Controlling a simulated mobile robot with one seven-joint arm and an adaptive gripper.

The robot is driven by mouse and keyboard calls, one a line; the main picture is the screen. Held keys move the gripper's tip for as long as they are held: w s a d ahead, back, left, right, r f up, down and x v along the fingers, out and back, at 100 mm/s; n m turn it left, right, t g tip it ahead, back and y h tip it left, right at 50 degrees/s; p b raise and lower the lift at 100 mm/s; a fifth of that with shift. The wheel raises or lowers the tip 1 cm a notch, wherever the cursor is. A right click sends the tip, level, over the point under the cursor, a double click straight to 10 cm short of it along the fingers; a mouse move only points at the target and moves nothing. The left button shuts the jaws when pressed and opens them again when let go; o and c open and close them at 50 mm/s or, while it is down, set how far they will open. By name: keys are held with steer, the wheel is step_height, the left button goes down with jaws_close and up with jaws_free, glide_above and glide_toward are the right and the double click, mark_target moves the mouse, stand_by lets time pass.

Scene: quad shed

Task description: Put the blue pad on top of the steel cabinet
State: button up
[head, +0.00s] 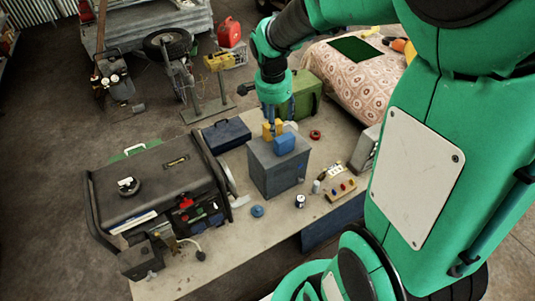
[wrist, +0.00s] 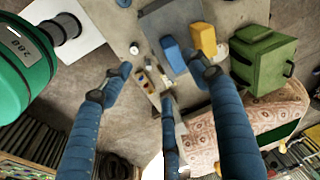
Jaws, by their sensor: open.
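The steel cabinet (head: 277,176) is a grey box standing on the workbench in the head view. In the head view my gripper (head: 270,112) is above the cabinet, and the fingertips are partly hidden.
The workbench (head: 225,255) holds a black generator (head: 150,190) at left, a dark blue toolbox (head: 226,134) behind, and a green box (head: 305,95) at the back. A small control box (head: 341,189), a can (head: 300,201) and a blue disc (head: 257,211) lie in front.

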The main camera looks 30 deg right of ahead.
steer(key=s+a+r+n+t, duration=0.1)
steer(key=s+a+r+n, duration=0.3)
steer(key=s, duration=0.3)
steer(key=s+a+r+n+t+y, duration=0.1)
steer(key=s+a+r+n+t, duration=0.1)
steer(key=s+a+r+n, duration=0.3)
steer(key=s+a+r+n+t, duration=0.1)
steer(key=s+a+r+n, duration=0.3)
steer(key=s+a, duration=0.3)
steer(key=s+n, duration=0.1)
steer(key=s, duration=0.1)
steer(key=shift+s+r+n+y, duration=0.2)
steer(key=shift+s+n+y, duration=0.1)
steer(key=shift+f, duration=0.1)
step_height(320, 180, down, 14)
steer(key=b, duration=1.4)
steer(key=shift+r, duration=0.2)
